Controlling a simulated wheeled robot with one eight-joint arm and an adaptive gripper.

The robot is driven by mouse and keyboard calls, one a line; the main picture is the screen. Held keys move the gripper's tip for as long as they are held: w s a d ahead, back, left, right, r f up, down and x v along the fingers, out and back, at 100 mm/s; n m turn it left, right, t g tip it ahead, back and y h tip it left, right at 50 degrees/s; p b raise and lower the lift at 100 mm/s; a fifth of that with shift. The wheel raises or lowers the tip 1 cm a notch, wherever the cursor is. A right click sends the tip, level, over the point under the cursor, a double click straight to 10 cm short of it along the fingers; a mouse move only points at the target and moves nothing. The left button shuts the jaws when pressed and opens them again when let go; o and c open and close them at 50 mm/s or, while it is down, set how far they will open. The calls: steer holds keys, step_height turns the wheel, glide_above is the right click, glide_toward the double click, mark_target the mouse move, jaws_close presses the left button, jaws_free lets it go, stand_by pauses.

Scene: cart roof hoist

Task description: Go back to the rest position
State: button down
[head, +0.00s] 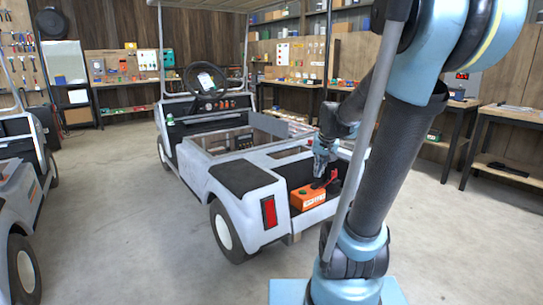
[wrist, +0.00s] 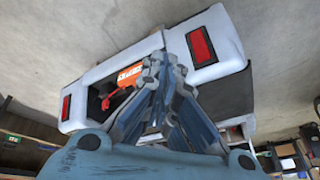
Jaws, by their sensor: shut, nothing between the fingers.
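My gripper (head: 321,172) is shut and empty, pointing down over the rear of the white cart (head: 245,187). Its closed fingers (wrist: 162,72) also show in the wrist view. A red part (head: 331,178) rises beside the box. In the wrist view the box (wrist: 130,75) and red part (wrist: 108,100) show left of the fingers, partly hidden by them. I cannot tell the exact gap between fingers and box.
A second cart (head: 22,190) stands at the left edge. The roof (head: 205,4) on posts covers the cart's front part. Workbenches (head: 500,115) line the walls. The concrete floor (head: 130,240) between the carts is clear.

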steer(key=s+f+n+g, duration=0.1)
steer(key=s+f, duration=0.3)
steer(key=s, duration=0.7)
steer(key=s+d+f+g, duration=0.1)
steer(key=s+f, duration=0.3)
steer(key=s, duration=0.7)
steer(key=shift+s+n+h, duration=0.4)
steer(key=shift+f, duration=0.1)
